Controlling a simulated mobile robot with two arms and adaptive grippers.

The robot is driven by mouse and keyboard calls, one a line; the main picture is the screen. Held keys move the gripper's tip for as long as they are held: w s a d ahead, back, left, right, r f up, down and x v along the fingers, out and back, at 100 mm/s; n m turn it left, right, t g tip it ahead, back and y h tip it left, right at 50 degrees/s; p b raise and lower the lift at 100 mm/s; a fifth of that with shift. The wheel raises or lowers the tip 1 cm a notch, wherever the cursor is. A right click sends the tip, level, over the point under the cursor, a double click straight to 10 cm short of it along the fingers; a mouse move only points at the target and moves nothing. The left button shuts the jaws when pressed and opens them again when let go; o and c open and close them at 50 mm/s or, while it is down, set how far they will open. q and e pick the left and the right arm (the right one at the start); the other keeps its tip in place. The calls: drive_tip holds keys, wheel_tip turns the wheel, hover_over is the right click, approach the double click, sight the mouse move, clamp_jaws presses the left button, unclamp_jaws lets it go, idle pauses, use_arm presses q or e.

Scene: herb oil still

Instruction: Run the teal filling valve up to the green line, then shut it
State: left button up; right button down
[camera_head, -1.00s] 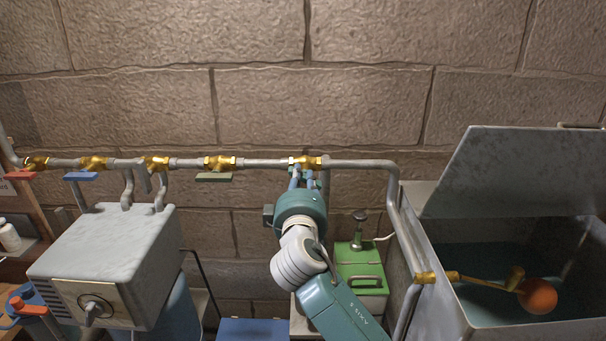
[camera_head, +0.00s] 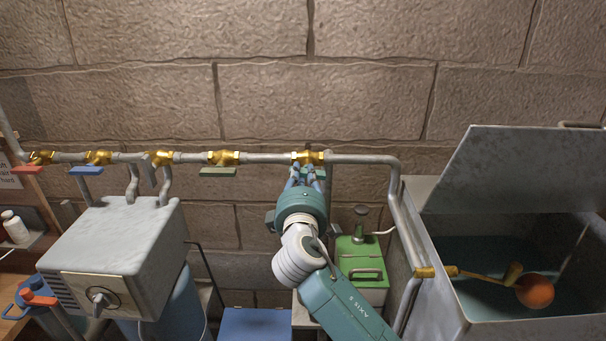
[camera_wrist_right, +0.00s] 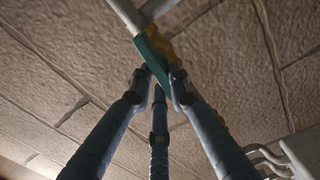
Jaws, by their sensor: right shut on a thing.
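The teal valve has a brass body (camera_head: 308,157) on the pipe, left of the tank. Its teal handle (camera_wrist_right: 151,54) shows in the wrist view, lying roughly along the pipe. My right gripper (camera_head: 305,177) reaches up from below and is shut on the handle; its fingers (camera_wrist_right: 160,80) are around it in the wrist view, partly hiding it. The open tank (camera_head: 437,312) on the right holds dark liquid and an orange float (camera_head: 535,291) on a brass arm. I cannot make out a green line. My left gripper is not in view.
Other brass valves share the pipe, with olive (camera_head: 218,172), blue (camera_head: 86,170) and red (camera_head: 27,169) handles. A grey box (camera_head: 125,240) with a knob stands left. A green canister (camera_head: 360,262) stands behind my right arm. A raised lid (camera_head: 515,170) backs the tank.

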drive_tip(key=shift+f, duration=0.1)
drive_tip(key=c, duration=1.6)
unclamp_jaws()
drive_tip(key=s, duration=1.2)
